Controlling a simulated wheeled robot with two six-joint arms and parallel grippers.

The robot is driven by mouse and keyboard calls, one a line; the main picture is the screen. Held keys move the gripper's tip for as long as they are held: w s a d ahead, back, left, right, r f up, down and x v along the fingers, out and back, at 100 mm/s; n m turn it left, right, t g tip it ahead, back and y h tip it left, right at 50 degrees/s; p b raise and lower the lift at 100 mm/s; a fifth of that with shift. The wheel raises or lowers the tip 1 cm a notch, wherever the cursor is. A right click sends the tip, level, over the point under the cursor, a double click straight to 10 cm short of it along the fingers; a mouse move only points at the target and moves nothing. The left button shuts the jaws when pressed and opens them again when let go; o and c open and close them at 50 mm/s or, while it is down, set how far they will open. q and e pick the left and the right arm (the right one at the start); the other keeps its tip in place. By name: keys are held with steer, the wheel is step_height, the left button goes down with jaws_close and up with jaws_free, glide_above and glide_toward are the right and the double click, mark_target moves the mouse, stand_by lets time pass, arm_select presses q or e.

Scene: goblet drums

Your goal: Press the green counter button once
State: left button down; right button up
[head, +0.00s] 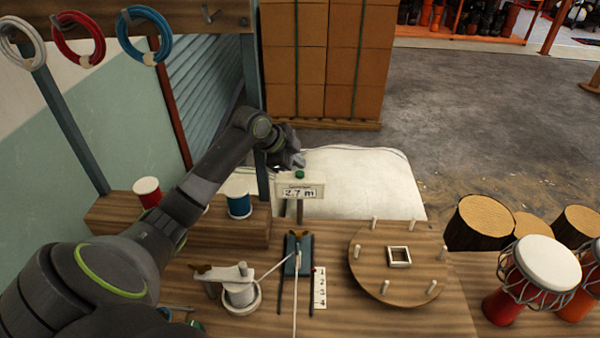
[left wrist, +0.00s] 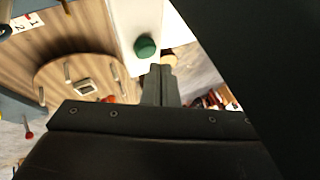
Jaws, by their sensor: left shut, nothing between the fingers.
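The green button (head: 300,174) sits on top of a white counter box (head: 301,190) whose display reads "2.7 m". The box stands on a post behind the workbench's middle. My left gripper (head: 299,160) is shut and empty, just behind and above the button in the head view. In the left wrist view the green button (left wrist: 145,47) shows beside the tips of my shut left gripper (left wrist: 162,70). A small gap seems to lie between them, and I cannot tell whether they touch. My right gripper is in neither view.
A round wooden board with pegs (head: 380,270) lies on the bench, right of a blue clamp-like tool (head: 298,254). A white spool (head: 240,288) stands at left. Red drums (head: 520,290) stand at right. Stacked boxes (head: 325,60) stand behind.

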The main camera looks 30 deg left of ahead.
mark_target(298, 173)
arm_select(q)
steer(key=shift+f, duration=0.15)
stand_by(0.3)
steer(key=shift+f, duration=0.3)
steer(key=shift+f, duration=0.5)
stand_by(0.6)
steer(key=shift+r+p, duration=0.8)
steer(key=shift+r, duration=0.15)
step_height(298, 173, up, 5)
steer(key=p, duration=0.4)
steer(key=shift+r+p, duration=0.1)
steer(key=shift+p, duration=0.25)
